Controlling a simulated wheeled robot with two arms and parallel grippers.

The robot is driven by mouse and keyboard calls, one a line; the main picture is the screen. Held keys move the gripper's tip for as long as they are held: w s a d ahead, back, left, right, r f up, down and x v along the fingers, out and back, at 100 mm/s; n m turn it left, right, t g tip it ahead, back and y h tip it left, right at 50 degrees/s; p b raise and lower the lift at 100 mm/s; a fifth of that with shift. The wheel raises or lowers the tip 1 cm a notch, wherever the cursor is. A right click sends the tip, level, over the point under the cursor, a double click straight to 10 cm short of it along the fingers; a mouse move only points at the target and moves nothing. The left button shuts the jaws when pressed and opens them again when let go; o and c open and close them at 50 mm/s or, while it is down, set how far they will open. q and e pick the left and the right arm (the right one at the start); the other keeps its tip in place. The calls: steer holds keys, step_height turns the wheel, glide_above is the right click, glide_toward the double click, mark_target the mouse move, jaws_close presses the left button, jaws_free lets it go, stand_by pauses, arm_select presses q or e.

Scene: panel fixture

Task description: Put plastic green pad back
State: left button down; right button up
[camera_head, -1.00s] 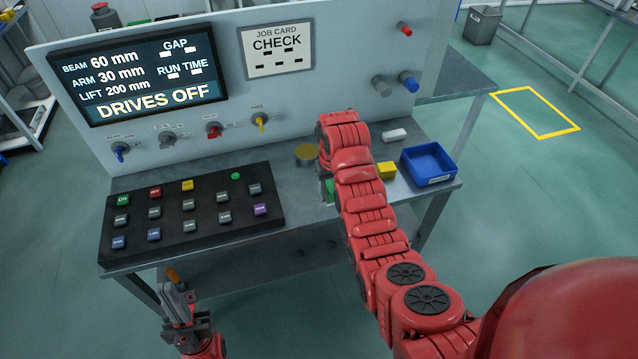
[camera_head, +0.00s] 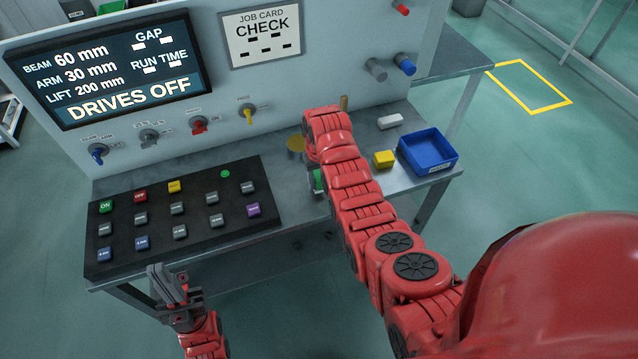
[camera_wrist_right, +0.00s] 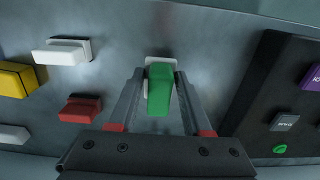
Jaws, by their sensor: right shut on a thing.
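The green pad (camera_wrist_right: 160,88) is between the fingers of my right gripper (camera_wrist_right: 160,100) in the right wrist view. The gripper is shut on it. A pale piece (camera_wrist_right: 161,61) shows just behind the pad's far end; I cannot tell whether they touch. In the head view my right arm hides most of this gripper, and only a sliver of the green pad (camera_head: 318,181) shows beside it, over the bench. My left gripper (camera_head: 166,280) is below the bench's front edge at lower left, away from the pad; its jaw gap is unclear.
A yellow block (camera_head: 384,159), a white block (camera_head: 389,121) and a blue tray (camera_head: 440,174) are on the bench right of my right arm. A red block (camera_wrist_right: 80,109) shows in the wrist view. The black button panel (camera_head: 180,250) is at left, below the upright control board (camera_head: 330,60).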

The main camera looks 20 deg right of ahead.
step_height(320, 180, down, 2)
steer(key=shift+f+p, duration=0.1)
steer(key=shift+p, duration=0.2)
steer(key=shift+f, duration=0.25)
steer(key=o, duration=1.2)
